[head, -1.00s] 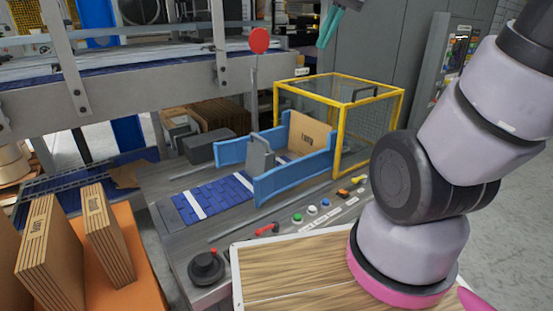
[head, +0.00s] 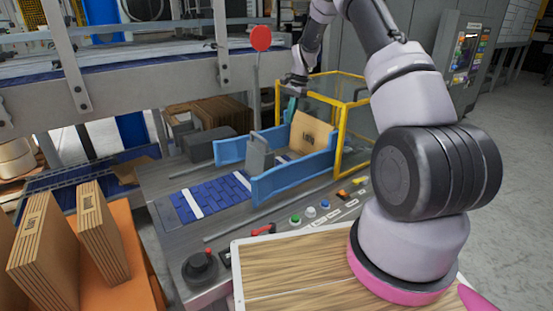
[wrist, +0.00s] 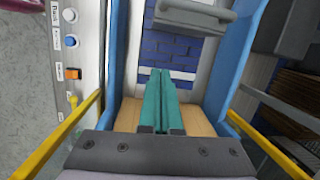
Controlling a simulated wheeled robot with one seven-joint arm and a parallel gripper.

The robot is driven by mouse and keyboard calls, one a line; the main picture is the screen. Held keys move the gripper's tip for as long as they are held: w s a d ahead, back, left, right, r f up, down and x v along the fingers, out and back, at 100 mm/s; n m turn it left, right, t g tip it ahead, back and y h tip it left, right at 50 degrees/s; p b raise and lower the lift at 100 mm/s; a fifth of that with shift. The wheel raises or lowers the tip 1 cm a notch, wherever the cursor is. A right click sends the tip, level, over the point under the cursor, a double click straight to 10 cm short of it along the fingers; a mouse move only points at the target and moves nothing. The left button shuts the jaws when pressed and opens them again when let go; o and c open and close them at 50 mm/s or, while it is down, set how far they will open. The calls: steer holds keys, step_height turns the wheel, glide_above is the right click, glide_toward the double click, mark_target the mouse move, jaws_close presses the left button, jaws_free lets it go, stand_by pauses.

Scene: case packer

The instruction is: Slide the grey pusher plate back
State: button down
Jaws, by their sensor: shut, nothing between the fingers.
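The grey pusher plate (head: 260,155) stands upright between the two blue side rails, at their left end, in the head view. Its handle-like top edge (wrist: 195,12) shows at the top of the wrist view. My gripper (head: 291,112) is lowered between the rails, near the brown carton on the plate's right. Its teal fingers (wrist: 160,74) are shut with nothing between them and point toward the plate, with a gap of blue belt between. The carton (head: 313,133) lies under and beside the fingers in the wrist view. The fingertips are small and partly hidden in the head view.
A yellow-framed guard (head: 341,130) stands around the right end of the rails, close to my arm. Blue rails (head: 290,178) border the lane on both sides. A button panel (head: 322,207) lies in front. A red round sign (head: 261,38) on a post stands behind the plate.

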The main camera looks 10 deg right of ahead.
steer(key=a+f, duration=0.3)
steer(key=f, duration=0.5)
steer(key=s+a+f+m, duration=0.1)
steer(key=a+f, duration=0.1)
steer(key=f, duration=0.7)
steer(key=shift+s+a+f+g, duration=0.2)
steer(key=shift+a+g, duration=0.2)
steer(key=shift+a, duration=0.1)
steer(key=s+a, duration=0.5)
steer(key=a, duration=0.6)
steer(key=s+a, duration=0.4)
steer(key=a, duration=0.8)
steer(key=s+a, duration=0.5)
steer(key=a, duration=0.7)
steer(key=shift+s, duration=0.3)
steer(key=shift+w, duration=0.1)
